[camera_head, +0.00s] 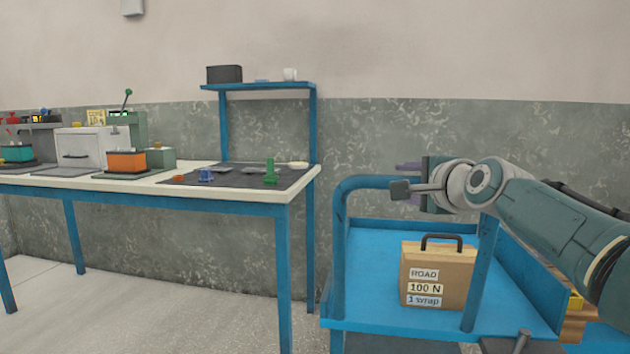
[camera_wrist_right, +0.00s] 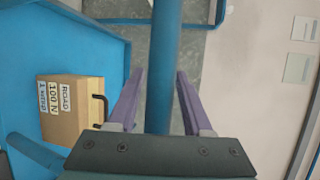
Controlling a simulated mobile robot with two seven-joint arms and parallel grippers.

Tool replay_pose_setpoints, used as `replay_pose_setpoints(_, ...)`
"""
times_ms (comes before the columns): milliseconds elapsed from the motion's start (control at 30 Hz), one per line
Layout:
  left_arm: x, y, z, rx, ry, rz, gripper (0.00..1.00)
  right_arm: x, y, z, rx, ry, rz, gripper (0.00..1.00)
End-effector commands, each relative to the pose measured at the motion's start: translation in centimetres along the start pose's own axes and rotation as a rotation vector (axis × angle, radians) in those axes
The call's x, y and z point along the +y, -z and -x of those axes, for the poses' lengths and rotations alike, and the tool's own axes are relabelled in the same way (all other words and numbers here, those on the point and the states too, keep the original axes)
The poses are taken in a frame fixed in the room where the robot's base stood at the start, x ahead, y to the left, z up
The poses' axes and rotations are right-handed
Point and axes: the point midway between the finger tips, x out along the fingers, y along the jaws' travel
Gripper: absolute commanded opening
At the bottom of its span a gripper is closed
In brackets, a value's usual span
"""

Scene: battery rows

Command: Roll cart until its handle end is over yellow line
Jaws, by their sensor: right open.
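The blue cart (camera_head: 385,257) stands at the right of the head view. In the right wrist view the handle bar (camera_wrist_right: 164,60) runs between the two open fingers, with a gap on each side. No yellow floor line shows in either view. My left gripper is not in view.
A brown box (camera_head: 438,275) labelled ROAD, 100 N, 1 wrap rides on the cart; it also shows in the right wrist view (camera_wrist_right: 72,108). A blue-legged workbench (camera_head: 150,190) with several tools stands left of the cart. Bare floor (camera_head: 140,310) shows under the bench.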

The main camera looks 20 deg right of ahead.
Motion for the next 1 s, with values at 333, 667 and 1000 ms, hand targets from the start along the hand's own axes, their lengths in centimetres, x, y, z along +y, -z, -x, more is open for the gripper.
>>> replay_pose_setpoints(333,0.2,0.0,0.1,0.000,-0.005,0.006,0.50,0.0,0.0,0.1,0.000,-0.001,-0.001,0.62)
replay_pose_setpoints(667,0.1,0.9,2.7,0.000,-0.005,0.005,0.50,-0.3,-0.1,3.3,-0.001,-0.002,-0.001,0.62)
replay_pose_setpoints(1000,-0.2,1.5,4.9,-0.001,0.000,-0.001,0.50,-0.1,0.0,8.6,0.000,-0.003,-0.001,0.62)
